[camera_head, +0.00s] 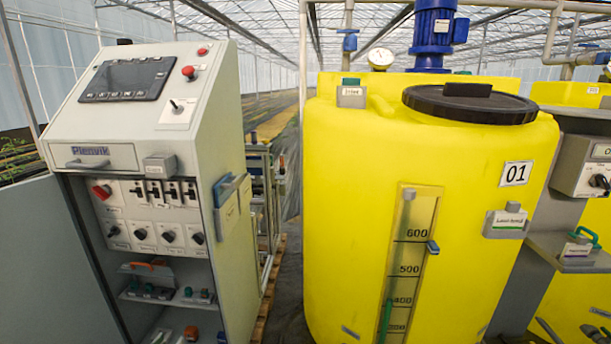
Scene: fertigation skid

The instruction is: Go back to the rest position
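Neither my left nor my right gripper shows in the head view, and no part of my arms is visible. A grey control cabinet (125,135) stands at the left with a dark display (128,79), red buttons, switches and rotary knobs on its front. A large yellow tank (345,190) marked 01 stands at the centre right. It has a black lid (470,103) and a level scale (411,265) on its front. Whether either gripper holds anything cannot be seen.
A grey door or panel (50,265) stands at the cabinet's left. Shelves with small parts are low in the cabinet. A grey control box (583,166) and a bracket shelf (570,250) are at the right. A narrow gap separates cabinet and tank.

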